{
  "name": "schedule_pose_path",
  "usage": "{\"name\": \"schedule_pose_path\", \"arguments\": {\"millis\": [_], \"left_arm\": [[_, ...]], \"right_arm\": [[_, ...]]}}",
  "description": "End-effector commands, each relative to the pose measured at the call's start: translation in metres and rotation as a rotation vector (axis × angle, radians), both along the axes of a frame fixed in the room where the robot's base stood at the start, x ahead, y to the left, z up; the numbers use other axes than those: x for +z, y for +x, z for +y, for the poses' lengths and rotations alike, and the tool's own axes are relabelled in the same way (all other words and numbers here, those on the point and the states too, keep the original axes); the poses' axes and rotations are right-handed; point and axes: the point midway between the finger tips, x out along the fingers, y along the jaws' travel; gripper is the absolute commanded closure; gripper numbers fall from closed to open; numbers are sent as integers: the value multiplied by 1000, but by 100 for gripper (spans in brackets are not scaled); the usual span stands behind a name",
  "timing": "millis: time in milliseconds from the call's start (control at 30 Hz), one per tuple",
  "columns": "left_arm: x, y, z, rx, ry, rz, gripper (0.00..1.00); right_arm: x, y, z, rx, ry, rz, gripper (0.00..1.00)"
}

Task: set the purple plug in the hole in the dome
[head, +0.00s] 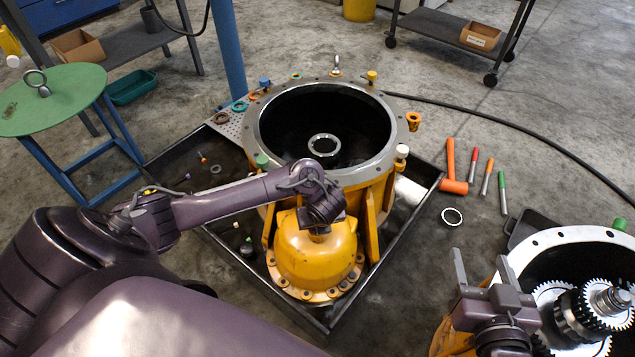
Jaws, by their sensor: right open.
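The yellow dome (313,262) has a bolted flange and juts from the front of the orange housing, low in the middle. My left gripper (319,228) points down at the top of the dome. Its fingertips and the hole in the dome are hidden, and I cannot tell whether it holds anything. A small dark purple piece (185,178), perhaps the purple plug, lies in the black tray left of the housing. My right gripper (483,270) is open and empty at the lower right, beside the second housing, with its two fingers apart.
The black tray (212,243) surrounds the orange housing (377,205). A second housing with gears (590,305) stands at the lower right. An orange hammer (453,170), several tools and a ring (452,217) lie on the floor. A green round table (50,100) is at left.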

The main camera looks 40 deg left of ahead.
Motion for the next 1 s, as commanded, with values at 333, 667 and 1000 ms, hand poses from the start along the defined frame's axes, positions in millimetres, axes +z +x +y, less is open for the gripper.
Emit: {"name": "schedule_pose_path", "arguments": {"millis": [333,667,1000], "left_arm": [[-3,0,0,1,0,-1,89],[-3,0,0,0,0,0,37],[17,-4,-6,-1,-3,0,37]], "right_arm": [[-2,0,0,0,0,0,38],[-2,0,0,0,0,0,38],[15,0,0,0,0,0,38]]}}
